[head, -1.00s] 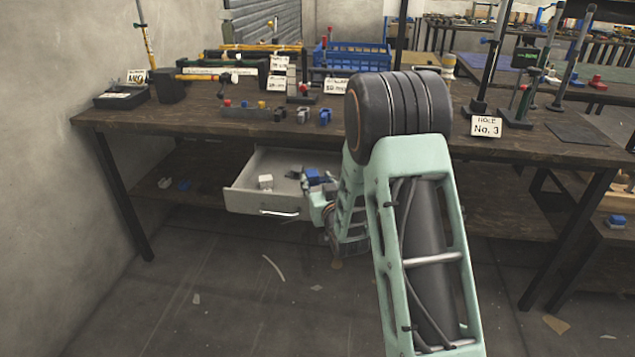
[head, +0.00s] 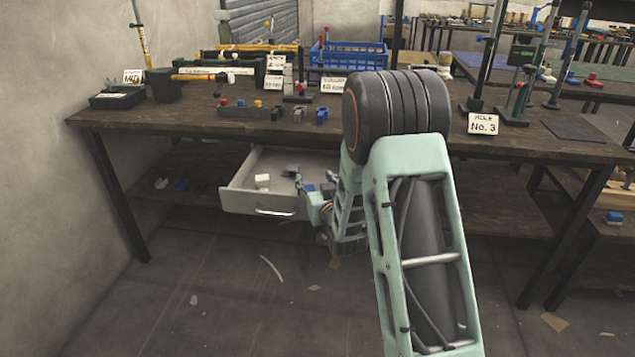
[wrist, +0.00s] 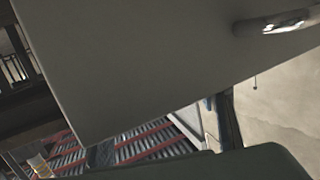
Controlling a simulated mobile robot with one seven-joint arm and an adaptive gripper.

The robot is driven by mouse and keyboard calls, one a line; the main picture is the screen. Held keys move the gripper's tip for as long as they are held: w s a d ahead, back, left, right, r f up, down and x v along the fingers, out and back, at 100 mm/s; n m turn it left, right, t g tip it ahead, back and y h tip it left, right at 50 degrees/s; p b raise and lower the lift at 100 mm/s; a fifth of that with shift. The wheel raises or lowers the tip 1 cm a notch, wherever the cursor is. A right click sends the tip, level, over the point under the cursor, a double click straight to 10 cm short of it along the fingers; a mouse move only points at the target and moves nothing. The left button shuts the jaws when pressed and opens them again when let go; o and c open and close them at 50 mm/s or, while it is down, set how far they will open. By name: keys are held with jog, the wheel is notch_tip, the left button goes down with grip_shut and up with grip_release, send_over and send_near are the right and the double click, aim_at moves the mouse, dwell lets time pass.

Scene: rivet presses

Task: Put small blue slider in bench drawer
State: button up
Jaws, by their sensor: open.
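The bench drawer (head: 240,200) is pulled out under the left part of the workbench, with a bar handle (head: 275,211) on its front. The front panel (wrist: 130,60) and handle (wrist: 283,24) also fill much of the wrist view. A white block (head: 262,181) and a grey piece (head: 292,169) lie inside. A small blue patch (head: 309,187) shows at the drawer's right side beside my gripper (head: 304,182); I cannot tell if it is the small blue slider. My gripper is open at the drawer's right end, partly hidden by my arm.
The floor in front is mostly clear.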

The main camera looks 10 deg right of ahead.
jog(key=shift+s+a+p, duration=0.1)
jog(key=shift+a+p, duration=0.25)
jog(key=shift+p, duration=0.2)
jog(key=s+d+r+p, duration=0.1)
jog(key=s+r+p, duration=0.1)
jog(key=s, duration=0.9)
jog(key=shift+s+d+r, duration=0.2)
jog(key=shift+s+r, duration=0.1)
